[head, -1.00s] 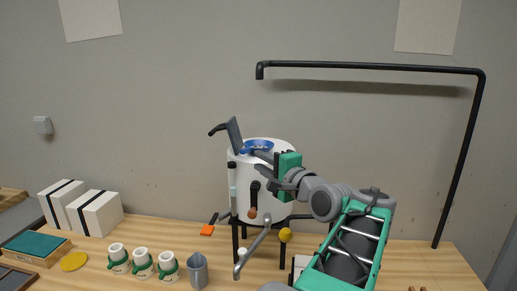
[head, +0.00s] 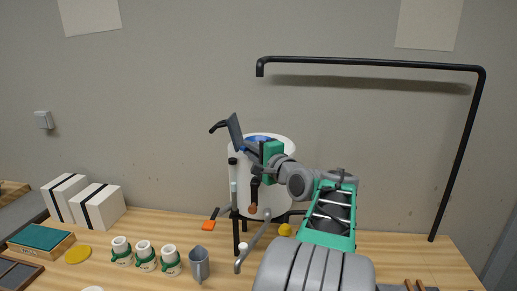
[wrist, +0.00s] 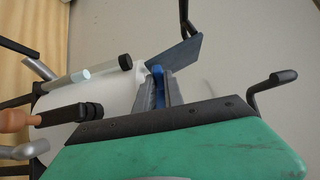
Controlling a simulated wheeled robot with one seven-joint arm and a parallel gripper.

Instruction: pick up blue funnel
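The blue funnel (head: 258,138) sits at the top of a white cylindrical tank (head: 275,185), partly hidden behind my gripper (head: 246,150). In the wrist view, blue of the funnel (wrist: 158,72) shows between the two grey fingers of my gripper (wrist: 158,92). The fingers are close together and the blue fills the narrow gap, so they look shut on it. Most of the funnel is hidden by the fingers, and I see no clear lift off the tank.
A dark flat paddle (head: 235,130) stands up beside the tank's top left, close to my fingertips. A dark-capped tube (head: 233,175) rises at its front left. Several white mugs (head: 145,256) and a grey pitcher (head: 199,264) stand at left. A black pipe (head: 370,64) arches overhead.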

